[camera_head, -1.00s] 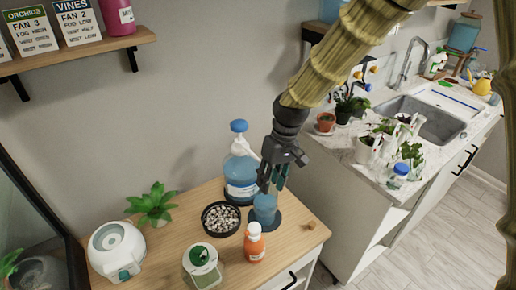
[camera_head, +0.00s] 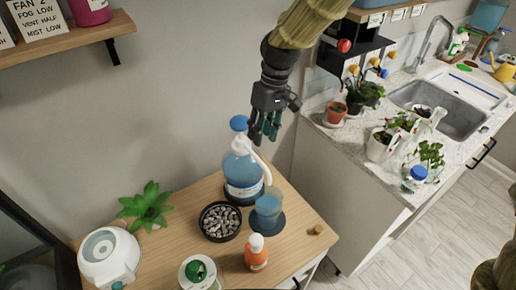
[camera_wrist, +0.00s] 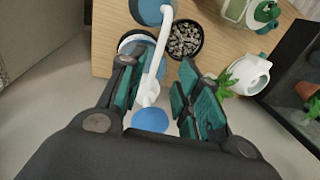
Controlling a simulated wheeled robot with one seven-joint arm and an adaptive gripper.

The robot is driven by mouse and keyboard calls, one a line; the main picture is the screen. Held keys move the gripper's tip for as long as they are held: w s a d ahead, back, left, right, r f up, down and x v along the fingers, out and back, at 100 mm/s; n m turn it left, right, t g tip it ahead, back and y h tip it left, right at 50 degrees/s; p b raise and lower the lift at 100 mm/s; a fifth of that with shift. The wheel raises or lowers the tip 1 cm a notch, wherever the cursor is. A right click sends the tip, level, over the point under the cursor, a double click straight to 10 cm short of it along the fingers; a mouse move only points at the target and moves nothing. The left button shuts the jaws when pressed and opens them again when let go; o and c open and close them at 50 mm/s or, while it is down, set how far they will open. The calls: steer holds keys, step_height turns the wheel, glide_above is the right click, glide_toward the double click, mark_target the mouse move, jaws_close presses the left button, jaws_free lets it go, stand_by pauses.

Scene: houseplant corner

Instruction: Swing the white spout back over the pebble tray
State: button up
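The white spout (camera_head: 262,165) comes from the top of a clear blue jug (camera_head: 241,170) with a blue cap (camera_head: 239,123). It reaches toward the blue cup (camera_head: 268,207), which stands on a dark round mat (camera_head: 270,228). In the wrist view the spout (camera_wrist: 157,52) ends over or near the cup (camera_wrist: 146,10). The black pebble tray (camera_head: 222,239) lies left of the cup; it also shows in the wrist view (camera_wrist: 202,42). My gripper (camera_head: 265,136) is open above the jug's top. In the wrist view its fingers (camera_wrist: 160,66) are apart, with the spout between them.
An orange bottle (camera_head: 256,258), a green-lidded jar (camera_head: 197,272), a white round device (camera_head: 108,255) and a leafy plant (camera_head: 147,205) stand on the wooden top. A small cork-like knob (camera_head: 318,229) lies at its right. A wall shelf (camera_head: 65,45) is at upper left.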

mark_target(258, 158)
steer(key=f, duration=0.2)
steer(key=f+p, duration=0.1)
steer(key=f, duration=0.2)
steer(key=a+f+p, duration=0.1)
steer(key=f, duration=0.1)
steer(key=shift+s+f, duration=0.3)
jaws_close()
